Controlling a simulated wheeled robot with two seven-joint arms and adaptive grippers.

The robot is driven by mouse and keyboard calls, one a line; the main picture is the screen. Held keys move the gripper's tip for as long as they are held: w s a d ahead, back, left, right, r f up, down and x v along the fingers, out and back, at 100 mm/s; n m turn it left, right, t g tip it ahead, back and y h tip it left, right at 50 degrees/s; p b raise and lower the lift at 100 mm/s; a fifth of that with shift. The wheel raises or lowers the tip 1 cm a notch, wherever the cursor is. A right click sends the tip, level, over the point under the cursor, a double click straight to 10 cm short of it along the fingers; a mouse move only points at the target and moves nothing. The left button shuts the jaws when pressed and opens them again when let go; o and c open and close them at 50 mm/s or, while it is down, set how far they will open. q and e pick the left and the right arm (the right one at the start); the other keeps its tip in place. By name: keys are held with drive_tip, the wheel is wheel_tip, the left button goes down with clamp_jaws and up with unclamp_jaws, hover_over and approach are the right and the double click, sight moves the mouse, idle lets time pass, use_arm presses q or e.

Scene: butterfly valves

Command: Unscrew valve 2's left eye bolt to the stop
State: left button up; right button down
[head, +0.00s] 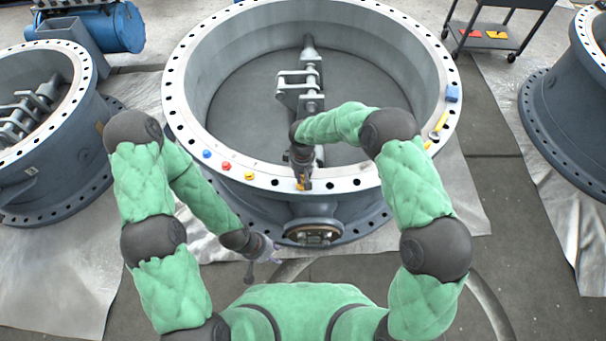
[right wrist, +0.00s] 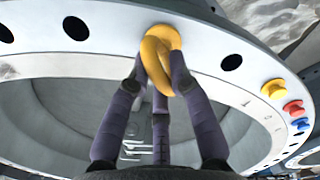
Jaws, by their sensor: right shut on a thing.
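The large middle valve (head: 350,184) has a pale flange ring with dark bolt holes. A yellow eye bolt (right wrist: 160,42) stands on this flange, large in the right wrist view. It shows only as a small yellow patch by my right gripper (head: 303,184) at the near rim in the head view. In the right wrist view, the fingers of my right gripper (right wrist: 158,78) are closed around the bolt's ring. The bolt's thread is hidden. My left gripper (head: 268,249) hangs low in front of the valve, apart from the flange. Its fingers are too small to judge.
Blue (head: 207,154), red (head: 227,166) and yellow (head: 249,175) knobs sit on the near-left rim. A yellow-handled tool (head: 439,124) and a blue block (head: 452,93) lie on the right rim. Other valves stand left (head: 48,150) and right (head: 560,110). A cart (head: 490,38) stands behind.

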drive_tip(key=n+p, duration=0.1)
drive_tip(key=n, duration=0.6)
drive_tip(key=shift+a+p, duration=0.15)
drive_tip(key=shift+p, duration=0.25)
drive_tip(key=n+p, duration=0.1)
drive_tip(key=n, duration=0.3)
drive_tip(key=shift+a, duration=0.1)
drive_tip(key=n+p, duration=0.1)
drive_tip(key=n, duration=0.3)
drive_tip(key=n+p, duration=0.1)
drive_tip(key=n, duration=0.4)
drive_tip(key=shift+s+a, duration=0.1)
drive_tip(key=n+p, duration=0.1)
drive_tip(key=n, duration=0.2)
drive_tip(key=shift+s+n, duration=0.1)
drive_tip(key=shift+n, duration=0.2)
drive_tip(key=n+p, duration=0.1)
drive_tip(key=n, duration=0.3)
drive_tip(key=shift+s+p, duration=0.1)
drive_tip(key=shift+p, duration=0.3)
drive_tip(key=shift+n+p, duration=0.35)
drive_tip(key=shift+n, duration=1.25)
